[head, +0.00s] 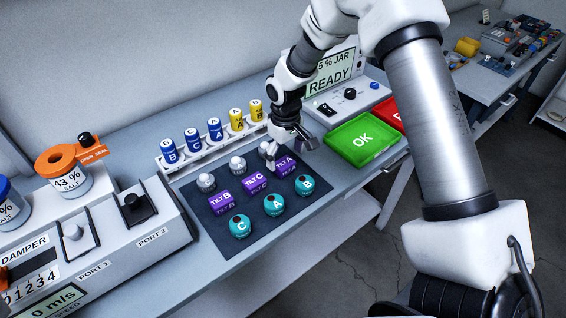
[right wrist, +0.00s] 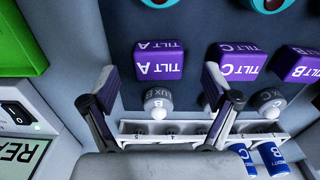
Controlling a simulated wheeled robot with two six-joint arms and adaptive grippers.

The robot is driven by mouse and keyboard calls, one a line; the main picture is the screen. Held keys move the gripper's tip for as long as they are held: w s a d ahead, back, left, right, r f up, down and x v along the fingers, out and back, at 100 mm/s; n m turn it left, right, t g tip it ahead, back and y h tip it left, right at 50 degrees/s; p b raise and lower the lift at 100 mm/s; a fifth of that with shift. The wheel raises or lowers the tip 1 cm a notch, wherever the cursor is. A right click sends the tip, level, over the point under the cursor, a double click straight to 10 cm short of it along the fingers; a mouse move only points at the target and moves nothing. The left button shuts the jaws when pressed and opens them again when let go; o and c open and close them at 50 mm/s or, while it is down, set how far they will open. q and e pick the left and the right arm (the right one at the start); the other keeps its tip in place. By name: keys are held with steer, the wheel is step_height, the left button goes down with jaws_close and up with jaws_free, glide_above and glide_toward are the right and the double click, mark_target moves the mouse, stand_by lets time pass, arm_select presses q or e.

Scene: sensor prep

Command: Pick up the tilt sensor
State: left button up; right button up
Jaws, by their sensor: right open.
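Three purple tilt sensor blocks sit on the dark mat (head: 208,228): TILT A (head: 285,164), TILT C (head: 256,183) and TILT B (head: 221,204). My right gripper (head: 284,147) is over the mat's far right corner, close to TILT A. In the right wrist view the gripper (right wrist: 160,84) is open and empty. TILT A (right wrist: 158,62) shows between and just beyond its fingertips, with TILT C (right wrist: 236,64) past the finger on the right. The grey LUX B sensor (right wrist: 158,101) shows between the fingers. My left gripper is not in view.
Teal round sensors C (head: 240,226), A (head: 274,205) and B (head: 304,185) stand along the mat's front. A rack (head: 215,143) of blue and yellow cells stands behind. A green OK tray (head: 362,138) and a red tray (head: 390,111) lie right. A port console (head: 130,245) is left.

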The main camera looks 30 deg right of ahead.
mark_target(284, 163)
steer(key=f, duration=0.3)
steer(key=shift+w+d+f, duration=0.1)
steer(key=shift+w+f, duration=0.15)
steer(key=shift+w, duration=0.1)
steer(key=shift+w+f, duration=0.15)
steer(key=shift+f, duration=0.1)
steer(key=shift+s+r, duration=0.2)
steer(key=shift+c, duration=0.7)
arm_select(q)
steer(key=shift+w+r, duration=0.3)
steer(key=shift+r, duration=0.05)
arm_select(e)
steer(key=c, duration=1.2)
steer(key=shift+o, duration=0.2)
steer(key=shift+s, duration=0.1)
steer(key=shift+r, duration=0.45)
step_height(284, 163, up, 9)
steer(key=shift+r+b, duration=0.1)
steer(key=shift+b, duration=0.55)
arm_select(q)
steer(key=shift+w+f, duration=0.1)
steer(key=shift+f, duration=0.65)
arm_select(e)
steer(key=shift+w, duration=0.2)
